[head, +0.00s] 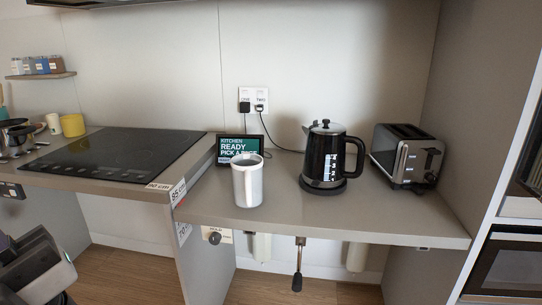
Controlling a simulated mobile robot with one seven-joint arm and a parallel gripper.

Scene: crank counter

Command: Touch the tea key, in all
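A small dark display (240,147) with a green-blue panel stands at the back of the lower counter. Its text reads "KITCHEN READY" and a line starting "PICK A P". A white mug (248,183) stands in front of it and hides part of its lower right. I cannot make out a tea key on the display at this size. A dark grey part of my arm (38,268) shows at the lower left, well away from the display and below the counter. No fingertips can be made out on it.
A black kettle (323,153) and a toaster (405,157) stand to the right on the lower counter (290,217). A higher counter with a black hob (120,152) is at left. A crank handle (297,280) hangs under the front edge.

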